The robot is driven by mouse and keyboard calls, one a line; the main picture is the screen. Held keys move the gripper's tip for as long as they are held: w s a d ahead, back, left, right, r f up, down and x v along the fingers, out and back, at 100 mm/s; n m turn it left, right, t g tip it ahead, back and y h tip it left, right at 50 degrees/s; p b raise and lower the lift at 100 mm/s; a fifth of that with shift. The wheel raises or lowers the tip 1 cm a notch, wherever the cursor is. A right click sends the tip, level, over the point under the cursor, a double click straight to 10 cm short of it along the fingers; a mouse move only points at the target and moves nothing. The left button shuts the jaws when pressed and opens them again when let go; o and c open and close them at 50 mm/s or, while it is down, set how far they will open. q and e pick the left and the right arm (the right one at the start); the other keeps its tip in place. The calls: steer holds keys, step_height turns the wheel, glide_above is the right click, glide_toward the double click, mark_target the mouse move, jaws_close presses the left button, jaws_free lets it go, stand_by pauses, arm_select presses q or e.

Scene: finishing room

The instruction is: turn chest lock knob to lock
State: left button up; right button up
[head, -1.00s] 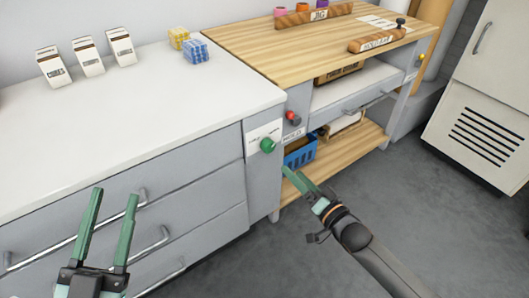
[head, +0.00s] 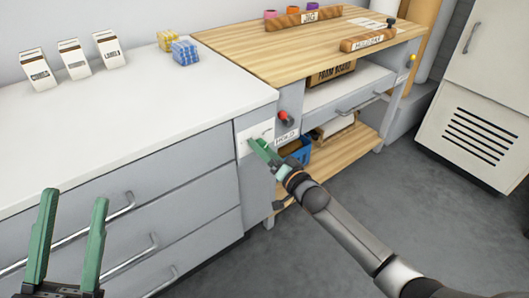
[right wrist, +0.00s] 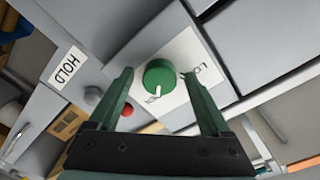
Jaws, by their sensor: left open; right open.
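The green lock knob (right wrist: 159,77) sits on a white label plate (right wrist: 185,100) on the grey drawer chest (head: 160,165). In the right wrist view its white pointer mark points down, and lettering starting "LO" shows at its right, partly behind a finger. My right gripper (head: 257,146) is open at the plate, with its green fingers on either side of the knob; I cannot tell whether they touch it. In the head view the knob is hidden by this gripper. My left gripper (head: 73,200) is open and empty in front of the drawers.
A red knob (head: 283,117) is on the workbench beside the chest, near a HOLD label (head: 286,136). A blue basket (head: 302,151) stands on the lower shelf close to my right gripper. White boxes (head: 74,59) and small blue and yellow packs (head: 185,51) stand on the chest top.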

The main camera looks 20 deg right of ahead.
jaws_close()
stand_by(0.8)
